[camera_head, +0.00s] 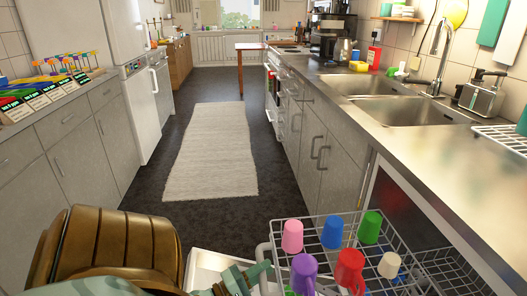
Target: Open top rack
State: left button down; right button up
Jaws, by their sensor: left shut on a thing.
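The top rack (320,222) is a light wire basket at the bottom right, standing out in front of the dishwasher opening (395,215) under the counter. It holds several upside-down cups, among them a pink cup (292,236), a blue cup (332,231), a green cup (370,227), a purple cup (303,272), a red cup (349,269) and a cream cup (389,264). My left gripper (258,274), teal-green, is shut on the rack's front left edge. The lower part of the rack is cut off by the picture. My right gripper is not in view.
A white panel (207,264), seemingly the lowered dishwasher door, lies below my left gripper. The steel counter (420,150) with two sinks (375,85) runs above the rack. Grey cabinets (75,150) line the left side. The floor around the pale rug (212,150) is clear.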

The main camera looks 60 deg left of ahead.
pick_arm(q)
jog(key=shift+d+f, duration=0.1)
jog(key=c, duration=1.3)
grip_release()
